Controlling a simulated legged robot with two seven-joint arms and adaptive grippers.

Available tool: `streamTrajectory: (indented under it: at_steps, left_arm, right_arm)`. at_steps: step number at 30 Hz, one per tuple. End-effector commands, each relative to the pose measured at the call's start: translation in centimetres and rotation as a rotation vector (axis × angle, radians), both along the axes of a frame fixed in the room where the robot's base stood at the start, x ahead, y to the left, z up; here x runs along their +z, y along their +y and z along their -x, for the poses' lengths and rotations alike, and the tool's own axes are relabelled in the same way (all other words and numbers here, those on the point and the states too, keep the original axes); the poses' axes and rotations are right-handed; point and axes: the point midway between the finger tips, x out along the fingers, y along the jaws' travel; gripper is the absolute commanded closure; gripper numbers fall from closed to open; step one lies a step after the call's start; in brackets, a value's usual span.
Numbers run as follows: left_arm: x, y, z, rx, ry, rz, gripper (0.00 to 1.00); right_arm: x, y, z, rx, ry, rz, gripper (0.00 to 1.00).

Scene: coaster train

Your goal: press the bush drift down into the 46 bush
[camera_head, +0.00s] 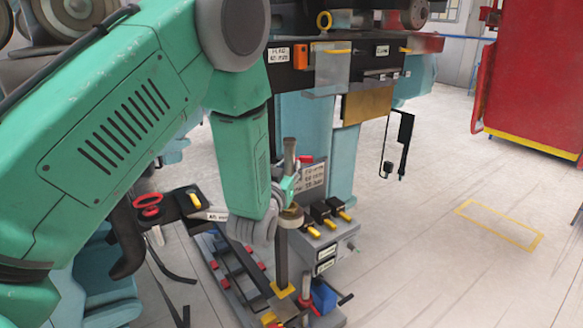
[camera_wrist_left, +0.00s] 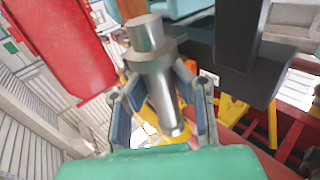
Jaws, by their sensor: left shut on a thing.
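My left gripper (camera_head: 287,190) is shut on the bush drift, a grey metal stepped cylinder (camera_head: 289,152) standing upright in its jaws. In the left wrist view the drift (camera_wrist_left: 150,75) sits between the two fingers (camera_wrist_left: 158,105), with a wide collar above a thinner shank. Just below the gripper in the head view, a pale round ring (camera_head: 290,217) sits at the top of a dark post (camera_head: 281,258); it may be the 46 bush, but I cannot read a mark on it. Whether the drift touches it is hidden by the gripper. My right gripper is not in view.
A grey block with black and yellow levers (camera_head: 328,228) stands right beside the post. The teal machine column (camera_head: 304,120) rises close behind. A red cabinet (camera_head: 535,75) stands at the far right, with open floor before it.

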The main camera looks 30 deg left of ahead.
Motion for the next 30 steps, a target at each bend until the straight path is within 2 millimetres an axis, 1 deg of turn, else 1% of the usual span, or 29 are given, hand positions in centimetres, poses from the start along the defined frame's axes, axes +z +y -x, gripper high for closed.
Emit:
streamTrajectory:
  at_steps: [3, 16, 21, 30]
  left_arm:
    - [-1.1, 0.0, 0.0, 0.0, -0.001, 0.0, 1.0]
    - [-4.4, 0.0, 0.0, -0.001, -0.001, 0.0, 1.0]
    - [-5.0, 0.0, 0.0, -0.001, -0.002, -0.001, 1.0]
    - [-4.9, 0.0, 0.0, -0.001, -0.002, -0.001, 1.0]
  right_arm:
    - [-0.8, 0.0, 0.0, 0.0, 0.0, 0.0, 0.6]
    - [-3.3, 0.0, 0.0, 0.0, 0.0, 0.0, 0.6]
    - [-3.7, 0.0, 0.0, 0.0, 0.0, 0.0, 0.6]
    - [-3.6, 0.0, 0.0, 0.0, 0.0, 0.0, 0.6]
